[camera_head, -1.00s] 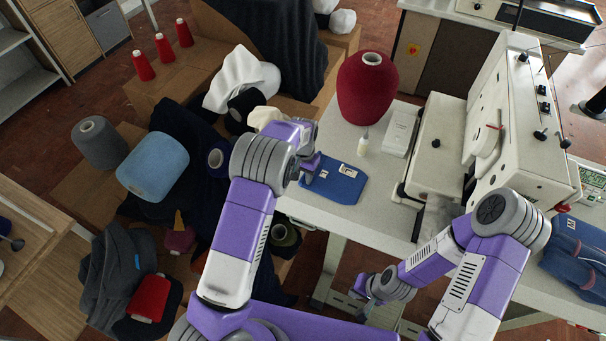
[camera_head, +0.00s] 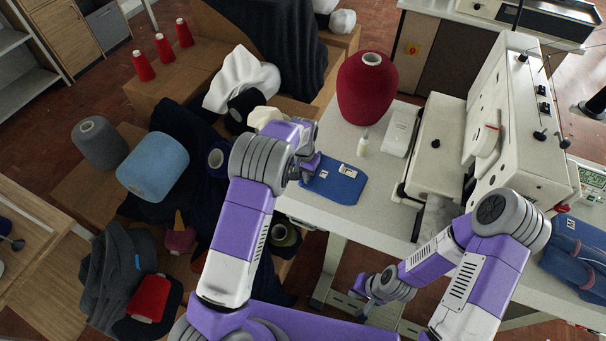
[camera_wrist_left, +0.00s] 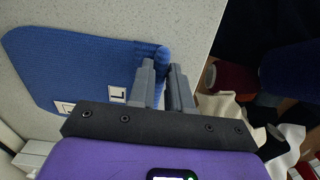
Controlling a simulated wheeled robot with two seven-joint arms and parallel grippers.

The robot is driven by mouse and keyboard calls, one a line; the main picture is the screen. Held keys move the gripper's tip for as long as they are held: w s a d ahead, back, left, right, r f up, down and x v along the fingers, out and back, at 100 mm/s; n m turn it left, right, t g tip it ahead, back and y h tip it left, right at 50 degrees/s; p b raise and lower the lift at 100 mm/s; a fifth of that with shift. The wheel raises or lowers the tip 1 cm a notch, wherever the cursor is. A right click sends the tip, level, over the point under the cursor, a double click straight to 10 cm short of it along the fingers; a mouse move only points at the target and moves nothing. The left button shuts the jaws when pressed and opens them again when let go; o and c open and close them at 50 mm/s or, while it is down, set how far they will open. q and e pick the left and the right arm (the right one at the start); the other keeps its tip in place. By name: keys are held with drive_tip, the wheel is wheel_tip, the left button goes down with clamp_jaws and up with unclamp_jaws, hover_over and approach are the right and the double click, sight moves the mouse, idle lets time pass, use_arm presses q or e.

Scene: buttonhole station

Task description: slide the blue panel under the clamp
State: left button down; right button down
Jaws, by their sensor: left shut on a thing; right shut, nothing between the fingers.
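The blue panel (camera_head: 335,183) lies flat on the pale table, left of the sewing machine. My left gripper (camera_head: 308,167) is at its left edge. In the left wrist view the panel (camera_wrist_left: 75,65) shows a small white label marked L, and my left gripper (camera_wrist_left: 163,85) is shut on a rolled or folded edge of it. My right gripper (camera_head: 362,291) is shut and empty, low in front of the table. The machine (camera_head: 520,120) stands at the right; I cannot clearly make out its clamp, near the dark gap beside the white housing (camera_head: 436,150).
A big red cone (camera_head: 367,88), a small bottle (camera_head: 362,143) and a white box (camera_head: 400,132) stand on the table (camera_head: 375,222) behind the panel. More blue pieces (camera_head: 578,252) lie at the right. The tabletop between panel and machine is mostly clear.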

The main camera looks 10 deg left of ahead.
use_arm(q)
drive_tip(key=shift+r+p, duration=1.7)
drive_tip(key=shift+r, duration=0.8)
